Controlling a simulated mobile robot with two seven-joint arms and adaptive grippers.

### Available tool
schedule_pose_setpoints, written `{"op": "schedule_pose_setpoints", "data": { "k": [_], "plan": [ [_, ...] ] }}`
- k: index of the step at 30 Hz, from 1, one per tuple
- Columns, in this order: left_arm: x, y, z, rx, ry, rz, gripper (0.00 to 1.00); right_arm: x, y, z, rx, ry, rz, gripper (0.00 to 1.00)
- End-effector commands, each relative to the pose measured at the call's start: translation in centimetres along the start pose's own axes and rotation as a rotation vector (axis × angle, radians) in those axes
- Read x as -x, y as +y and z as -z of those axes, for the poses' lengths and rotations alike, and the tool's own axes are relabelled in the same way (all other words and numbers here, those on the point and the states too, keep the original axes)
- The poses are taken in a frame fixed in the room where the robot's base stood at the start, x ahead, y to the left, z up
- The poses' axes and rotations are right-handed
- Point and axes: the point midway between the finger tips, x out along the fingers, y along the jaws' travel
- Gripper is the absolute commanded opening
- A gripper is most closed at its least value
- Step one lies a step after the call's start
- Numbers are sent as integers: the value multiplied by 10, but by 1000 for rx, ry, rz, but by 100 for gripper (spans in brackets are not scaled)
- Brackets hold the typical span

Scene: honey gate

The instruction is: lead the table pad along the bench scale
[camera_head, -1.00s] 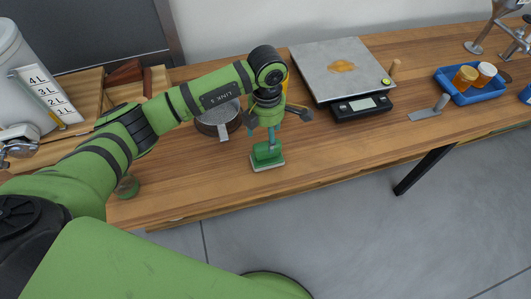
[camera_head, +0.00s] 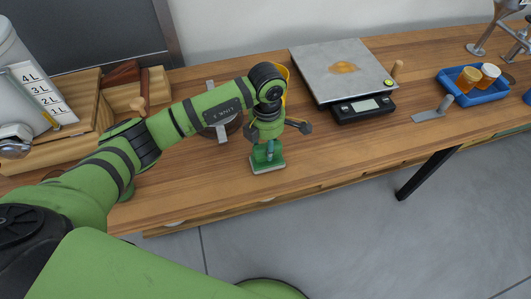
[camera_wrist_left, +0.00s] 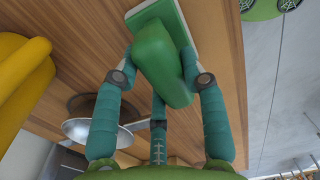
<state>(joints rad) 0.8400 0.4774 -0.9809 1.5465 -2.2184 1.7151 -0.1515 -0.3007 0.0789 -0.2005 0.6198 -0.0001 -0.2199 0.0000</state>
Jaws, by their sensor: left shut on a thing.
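The table pad (camera_head: 268,167) is green with a pale bottom edge and a raised green grip. It is at the bench's front half, left of and nearer than the bench scale; whether it rests on the wood or just above is unclear. My left gripper (camera_head: 266,150) points down and is shut on its grip. In the left wrist view the teal fingers (camera_wrist_left: 162,79) hold the grip of the pad (camera_wrist_left: 165,62) from both sides. The bench scale (camera_head: 318,83) has a grey plate with an amber smear (camera_head: 344,67) and a black display unit (camera_head: 362,108). My right gripper is out of view.
A metal pan (camera_head: 232,125) is partly hidden behind my left arm. Something yellow (camera_wrist_left: 22,75) stands near the gripper. A blue tray (camera_head: 478,97) with jars and a scraper (camera_head: 434,110) are at the right. Bare wood lies between pad and scale.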

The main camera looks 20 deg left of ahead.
Motion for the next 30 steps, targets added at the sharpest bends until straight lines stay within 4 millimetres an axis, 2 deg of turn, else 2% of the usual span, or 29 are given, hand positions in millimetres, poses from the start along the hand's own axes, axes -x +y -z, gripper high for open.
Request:
{"op": "schedule_pose_setpoints", "data": {
  "k": [8, 30],
  "plan": [
    [8, 0, 0, 0, 1, 0, 0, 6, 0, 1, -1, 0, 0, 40],
    [68, 0, 0, 0, 1, 0, 0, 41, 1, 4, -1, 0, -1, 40]
  ]
}}
